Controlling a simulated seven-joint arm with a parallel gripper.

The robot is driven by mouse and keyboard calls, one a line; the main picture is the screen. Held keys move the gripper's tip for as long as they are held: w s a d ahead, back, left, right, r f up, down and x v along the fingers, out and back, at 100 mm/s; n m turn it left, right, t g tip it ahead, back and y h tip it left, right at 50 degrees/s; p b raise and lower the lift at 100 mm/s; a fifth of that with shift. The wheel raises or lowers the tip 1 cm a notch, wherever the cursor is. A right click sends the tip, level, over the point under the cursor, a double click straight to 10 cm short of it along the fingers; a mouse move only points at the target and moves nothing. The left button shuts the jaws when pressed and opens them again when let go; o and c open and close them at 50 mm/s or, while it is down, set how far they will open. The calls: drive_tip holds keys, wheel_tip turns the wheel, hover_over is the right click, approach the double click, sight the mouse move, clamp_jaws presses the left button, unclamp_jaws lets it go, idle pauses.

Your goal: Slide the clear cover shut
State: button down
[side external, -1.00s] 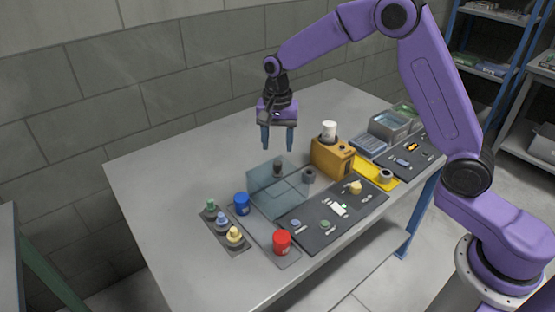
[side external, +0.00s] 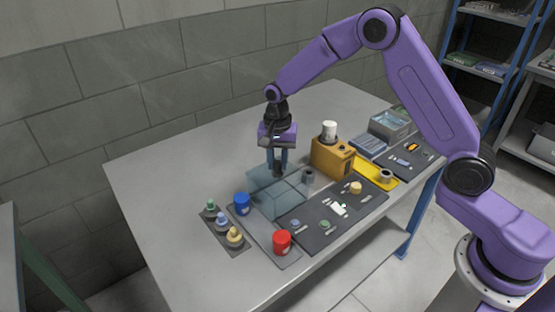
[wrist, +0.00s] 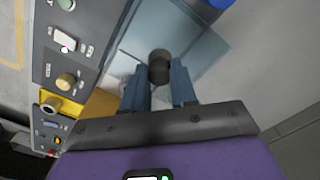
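The clear cover (side external: 268,200) is a bluish see-through panel lying over part of a dark base on the table. It also shows in the wrist view (wrist: 198,48) as a pale translucent sheet. A dark round knob (wrist: 159,67) stands up from the cover. My gripper (side external: 278,172) is lowered over the knob from above, with one blue finger on each side. The fingers are drawn close and look shut on the knob. The knob is partly hidden by the fingers in the side view.
An orange box (side external: 333,158) with a white cylinder stands to the right. A dark panel (side external: 318,227) with small parts lies in front. The table's left area is clear.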

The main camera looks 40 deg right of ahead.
drive_tip(key=d, duration=1.3)
drive_tip(key=shift+d, duration=0.1)
drive_tip(key=c, duration=0.9)
unclamp_jaws()
drive_tip(key=shift+d, duration=0.1)
drive_tip(key=shift+a, duration=0.2)
drive_tip(key=shift+r, duration=0.15)
wheel_tip(320, 180, up, 17)
drive_tip(key=shift+r, duration=0.15)
